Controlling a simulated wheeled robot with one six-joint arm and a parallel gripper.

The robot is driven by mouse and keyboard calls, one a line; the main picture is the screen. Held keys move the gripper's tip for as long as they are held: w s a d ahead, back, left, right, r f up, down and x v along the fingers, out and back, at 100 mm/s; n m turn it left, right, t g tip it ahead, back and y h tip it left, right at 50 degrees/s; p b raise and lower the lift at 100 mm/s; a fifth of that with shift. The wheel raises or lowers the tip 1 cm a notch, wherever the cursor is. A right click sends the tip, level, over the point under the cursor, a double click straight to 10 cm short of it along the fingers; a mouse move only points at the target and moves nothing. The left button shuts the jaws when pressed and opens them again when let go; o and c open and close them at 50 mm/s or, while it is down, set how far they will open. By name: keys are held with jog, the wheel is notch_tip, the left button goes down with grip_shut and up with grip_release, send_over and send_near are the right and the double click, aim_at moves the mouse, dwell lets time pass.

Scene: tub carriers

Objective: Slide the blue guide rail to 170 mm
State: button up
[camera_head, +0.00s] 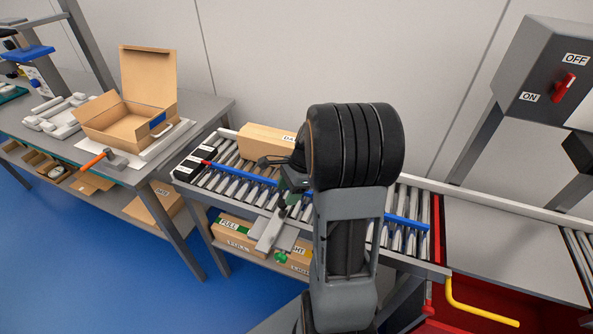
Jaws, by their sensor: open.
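The blue guide rail (230,173) lies lengthwise over the roller conveyor, from the black boxes at the left to the conveyor's right end. Its middle is hidden behind my arm. My gripper (284,174) shows partly as dark parts at the left of my wrist, over the conveyor close to the rail. It is open. Whether it touches the rail I cannot tell. A grey bracket (270,232) with a green knob (281,257) sits at the conveyor's front edge, below the gripper. No millimetre scale is readable.
A cardboard carton (265,139) lies on the rollers behind the rail. Black boxes (194,163) stand at the conveyor's left end. An open box (127,116) and a hammer (99,159) are on the left bench. A switch box (552,75) stands at the right.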

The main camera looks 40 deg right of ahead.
jog(key=v, duration=0.9)
jog(key=shift+d+r+p, duration=0.15)
jog(key=shift+r+p, duration=0.15)
jog(key=shift+r, duration=0.05)
